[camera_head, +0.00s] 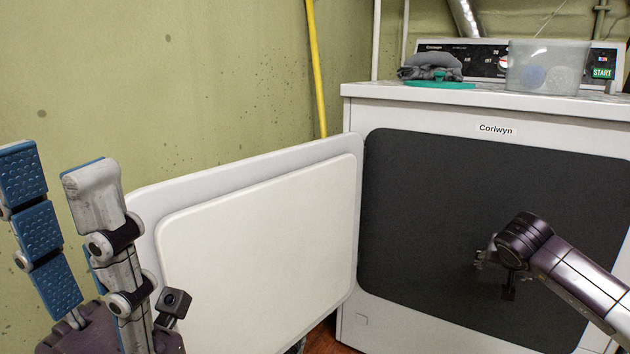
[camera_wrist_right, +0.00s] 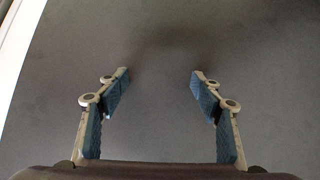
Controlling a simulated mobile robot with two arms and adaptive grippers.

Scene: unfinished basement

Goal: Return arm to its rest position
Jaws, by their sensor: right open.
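My right arm (camera_head: 575,275) reaches in from the right in the head view. Its gripper (camera_head: 500,270) is in front of the dark front area (camera_head: 450,220) of a white dryer labelled Corlwyn (camera_head: 400,110). In the right wrist view, the right gripper (camera_wrist_right: 159,76) is open and empty, with its fingers wide apart before a plain grey surface. My left gripper (camera_head: 55,160) is raised at the lower left of the head view. Its two blue-padded fingers are apart, with nothing between them.
The dryer's white door (camera_head: 260,240) stands open to the left, behind my left gripper. On the dryer top are a grey cloth (camera_head: 432,66) on a teal item (camera_head: 440,85) and a clear bin (camera_head: 548,66). A yellow pole (camera_head: 316,70) leans against the green wall.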

